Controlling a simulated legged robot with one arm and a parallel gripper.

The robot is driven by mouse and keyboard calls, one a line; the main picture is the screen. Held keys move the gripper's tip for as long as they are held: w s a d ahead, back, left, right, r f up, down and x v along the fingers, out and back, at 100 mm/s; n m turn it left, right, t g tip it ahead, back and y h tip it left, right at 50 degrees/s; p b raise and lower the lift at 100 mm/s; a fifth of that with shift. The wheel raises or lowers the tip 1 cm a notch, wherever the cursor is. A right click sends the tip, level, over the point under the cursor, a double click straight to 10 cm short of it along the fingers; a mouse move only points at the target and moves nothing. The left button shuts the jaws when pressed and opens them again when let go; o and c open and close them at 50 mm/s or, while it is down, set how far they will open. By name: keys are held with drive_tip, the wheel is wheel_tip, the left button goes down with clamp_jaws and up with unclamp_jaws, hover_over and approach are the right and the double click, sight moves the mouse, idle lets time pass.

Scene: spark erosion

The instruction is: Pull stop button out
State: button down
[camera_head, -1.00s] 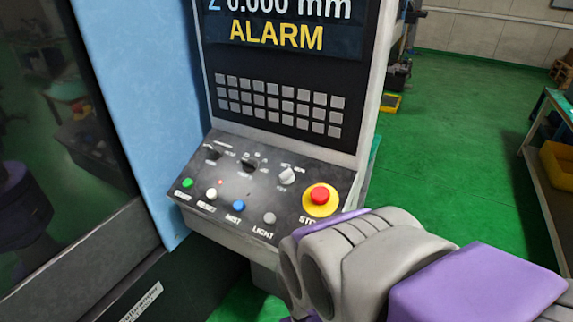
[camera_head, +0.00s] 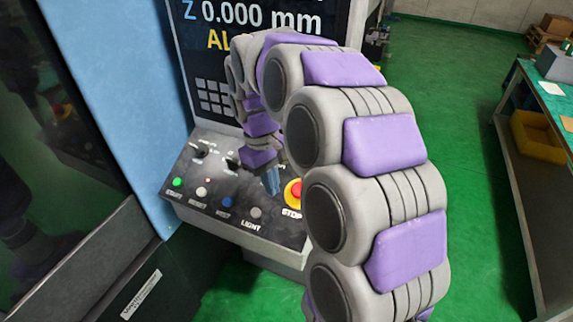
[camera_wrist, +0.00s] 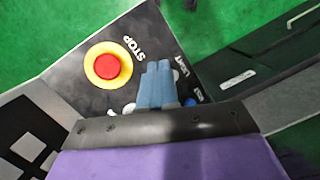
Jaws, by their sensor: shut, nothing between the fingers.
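The red stop button (camera_head: 295,188) sits in its yellow ring on the sloped control panel (camera_head: 240,212), at the panel's right side, partly covered by my arm. In the wrist view the stop button (camera_wrist: 107,67) is fully visible, up and left of my gripper (camera_wrist: 159,68). My gripper (camera_head: 271,181) has blue fingers that are together and empty. It hangs over the panel just left of the button, apart from it. Whether the fingertips touch the panel cannot be told.
Green, white, blue and grey buttons line the panel's front edge, with knobs behind. The screen (camera_head: 262,15) stands above, its alarm text partly hidden by my arm. A blue-sided machine with a dark door is at left. A workbench (camera_head: 553,100) stands at right.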

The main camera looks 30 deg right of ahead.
drive_tip(key=p+v, duration=0.2)
drive_tip(key=p, duration=0.2)
hover_over(288, 188)
drive_tip(key=w+a, duration=0.1)
drive_tip(key=w, duration=0.1)
drive_tip(key=shift+w+d, duration=0.2)
drive_tip(key=shift+w, duration=0.05)
drive_tip(key=shift+f, duration=0.1)
drive_tip(key=b+x, duration=0.1)
drive_tip(key=x, duration=0.9)
drive_tip(key=shift+s+d, duration=0.1)
drive_tip(key=shift+s, duration=0.05)
